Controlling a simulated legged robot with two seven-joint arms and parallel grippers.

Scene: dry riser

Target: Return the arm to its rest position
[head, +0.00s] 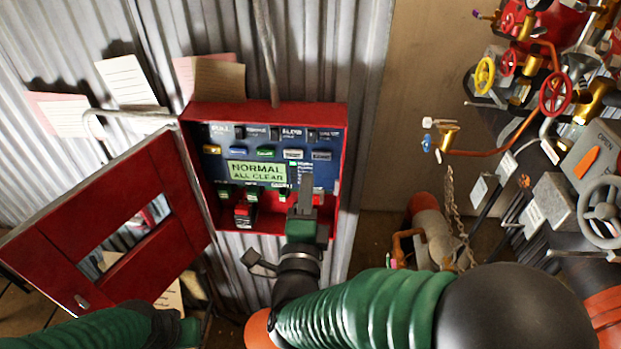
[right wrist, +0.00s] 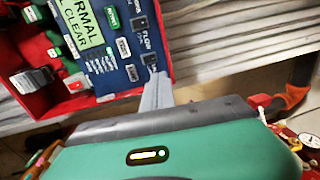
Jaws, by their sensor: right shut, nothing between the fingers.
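My right arm, in a green ribbed sleeve, reaches up from the lower right in the head view. My right gripper (head: 305,190) is shut and empty, its grey fingers in front of the lower right of an open red panel box (head: 340,165). In the right wrist view the shut fingers (right wrist: 157,92) overlap the panel's edge; whether they touch it I cannot tell. The panel display (head: 257,172) reads "NORMAL ALL CLEAR". My left arm (head: 85,332) lies low at the left; its gripper's fingers cannot be made out.
The red box door (head: 165,265) hangs open at the left, with a window in it. Pipes, a yellow handwheel (head: 485,75), a red handwheel (head: 555,93) and a grey handwheel (head: 602,211) crowd the right. A chain (head: 450,215) hangs near a bare tan wall (head: 425,90).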

